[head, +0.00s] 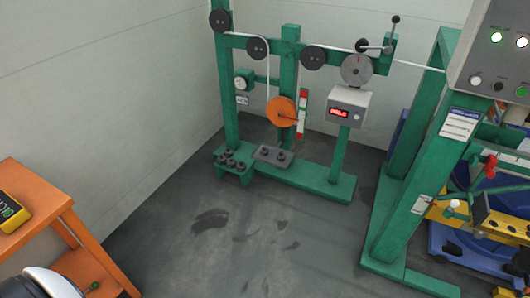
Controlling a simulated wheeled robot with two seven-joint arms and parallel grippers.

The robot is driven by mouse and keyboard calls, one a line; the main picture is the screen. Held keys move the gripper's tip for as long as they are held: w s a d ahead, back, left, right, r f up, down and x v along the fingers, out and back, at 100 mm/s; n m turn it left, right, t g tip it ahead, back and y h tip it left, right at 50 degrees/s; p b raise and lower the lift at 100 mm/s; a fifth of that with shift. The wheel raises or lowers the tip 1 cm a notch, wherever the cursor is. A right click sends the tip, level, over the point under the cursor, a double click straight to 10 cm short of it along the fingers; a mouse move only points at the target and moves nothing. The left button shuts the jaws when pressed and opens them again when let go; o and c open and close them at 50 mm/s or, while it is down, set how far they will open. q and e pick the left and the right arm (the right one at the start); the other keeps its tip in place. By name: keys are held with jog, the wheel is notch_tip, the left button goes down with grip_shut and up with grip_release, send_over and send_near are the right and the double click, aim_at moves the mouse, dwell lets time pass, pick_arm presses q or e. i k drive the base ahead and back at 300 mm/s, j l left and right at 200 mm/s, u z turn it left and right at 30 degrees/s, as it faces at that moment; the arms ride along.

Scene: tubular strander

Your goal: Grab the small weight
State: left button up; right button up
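Several small dark weights (231,160) stand on a low green stand (235,176) at the foot of the left green post. A few more dark weights (280,155) sit on a grey plate (261,153) just to the right, below the orange pulley (281,112). At this distance I cannot tell which single one is the small weight. Neither of my grippers shows in the head view, and no gripper is seen near the weights.
A green frame with dark pulleys (257,48) and a display box (347,105) rises behind the weights. An orange table (38,222) with a yellow meter (12,212) stands left. Green and blue machinery (416,190) fills the right. The grey floor between is clear, with dark stains.

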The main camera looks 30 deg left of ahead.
aim_at(264, 151)
jog(key=i+j, duration=0.3)
jog(key=j, duration=0.15)
jog(key=i+j, duration=0.6)
jog(key=j, duration=0.25)
jog(key=i+j, duration=0.65)
jog(key=j, duration=0.2)
jog(key=z, duration=0.05)
